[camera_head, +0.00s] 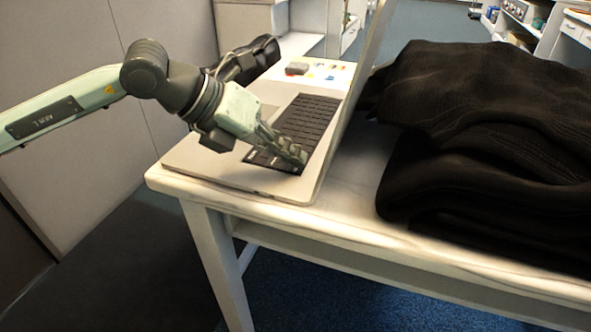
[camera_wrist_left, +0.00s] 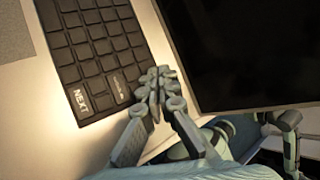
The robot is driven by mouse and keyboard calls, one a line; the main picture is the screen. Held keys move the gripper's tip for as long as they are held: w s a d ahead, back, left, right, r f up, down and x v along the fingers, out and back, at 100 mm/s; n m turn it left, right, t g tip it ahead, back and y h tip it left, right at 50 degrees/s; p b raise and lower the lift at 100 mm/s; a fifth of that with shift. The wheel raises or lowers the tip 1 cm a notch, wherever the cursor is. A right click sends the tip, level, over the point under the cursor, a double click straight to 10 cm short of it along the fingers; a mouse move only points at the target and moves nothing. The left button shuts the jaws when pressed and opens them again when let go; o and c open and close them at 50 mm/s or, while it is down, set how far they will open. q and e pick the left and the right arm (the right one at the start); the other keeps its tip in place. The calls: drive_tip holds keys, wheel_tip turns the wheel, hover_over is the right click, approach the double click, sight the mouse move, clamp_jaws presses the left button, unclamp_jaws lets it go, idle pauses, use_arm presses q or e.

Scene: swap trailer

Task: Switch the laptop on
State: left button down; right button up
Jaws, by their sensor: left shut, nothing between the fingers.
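An open laptop stands on a white table (camera_head: 355,212), with its pale base (camera_head: 210,160) toward the left and its screen upright on the right. Its black keyboard (camera_head: 308,118) shows in the head view, and also in the left wrist view (camera_wrist_left: 95,45). The dark screen (camera_wrist_left: 250,50) shows in the left wrist view, with nothing lit on it. My left gripper (camera_head: 298,158) is shut and empty, its fingertips at the near end of the keyboard. In the left wrist view its fingertips (camera_wrist_left: 155,80) are beside the keys at the keyboard's edge. Whether they touch is unclear. My right gripper is not in view.
A pile of black cloth (camera_head: 480,140) fills the table right of the laptop. A dark object (camera_head: 250,60) lies behind my left arm. A small grey block (camera_head: 297,68) and coloured pieces lie at the table's far end. Cabinets stand in the background.

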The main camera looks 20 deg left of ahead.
sight(290, 170)
use_arm(q)
drive_tip(key=shift+f+b, duration=0.35)
drive_tip(key=shift+b, duration=0.15)
idle(0.5)
drive_tip(key=shift+r, duration=0.1)
drive_tip(key=shift+r+p, duration=0.35)
drive_tip(key=shift+r, duration=0.35)
drive_tip(key=shift+r, duration=0.1)
drive_tip(key=shift+r+p, duration=1.6)
drive_tip(key=shift+r, duration=0.85)
drive_tip(key=shift+f, duration=0.1)
